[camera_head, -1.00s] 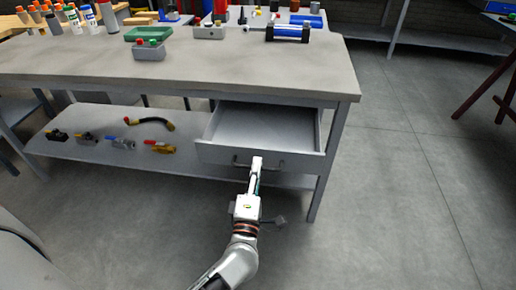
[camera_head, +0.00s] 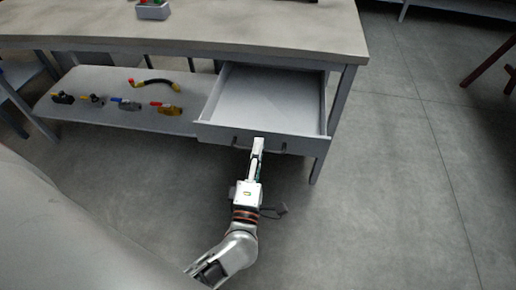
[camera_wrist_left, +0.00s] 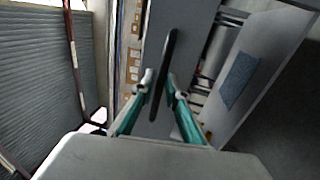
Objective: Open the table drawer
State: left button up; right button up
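The table drawer (camera_head: 262,100) is pulled out well from under the grey workbench (camera_head: 200,28), and its inside is empty. Its handle (camera_head: 284,147) is on the drawer front. In the left wrist view, the dark handle bar (camera_wrist_left: 171,52) runs between the two fingertips of my left gripper (camera_wrist_left: 161,79). The fingers are drawn in closely on both sides of the bar, though exact contact is hard to see. My right gripper is not in view.
A lower shelf (camera_head: 95,83) left of the drawer holds several valves and a hose fitting (camera_head: 155,82). A bench leg (camera_head: 335,125) stands right of the drawer. A small grey bin (camera_head: 152,11) is on the bench top.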

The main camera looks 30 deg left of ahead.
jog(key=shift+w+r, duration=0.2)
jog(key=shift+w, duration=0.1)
pick_arm(q)
jog(key=v, duration=1.2)
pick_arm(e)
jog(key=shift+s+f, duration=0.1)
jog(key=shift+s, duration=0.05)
pick_arm(q)
jog(key=d+r+m+g+h+p, duration=0.1)
jog(key=d+r+m+h+p, duration=0.4)
jog(key=m+h, duration=0.75)
jog(key=s+a+f+m+g+y+p, duration=0.2)
jog(key=s+a+f+m+g+p, duration=0.1)
jog(key=f+m, duration=0.3)
jog(key=s+a+f+m+g+y+p, duration=0.2)
jog(key=s+a+f+m+g+p, duration=0.1)
jog(key=s+a+f+m+g, duration=0.1)
jog(key=s+f+m+g, duration=0.1)
jog(key=s+m, duration=0.1)
jog(key=m, duration=0.1)
jog(key=shift+s+a+f, duration=0.35)
jog(key=shift+a, duration=0.05)
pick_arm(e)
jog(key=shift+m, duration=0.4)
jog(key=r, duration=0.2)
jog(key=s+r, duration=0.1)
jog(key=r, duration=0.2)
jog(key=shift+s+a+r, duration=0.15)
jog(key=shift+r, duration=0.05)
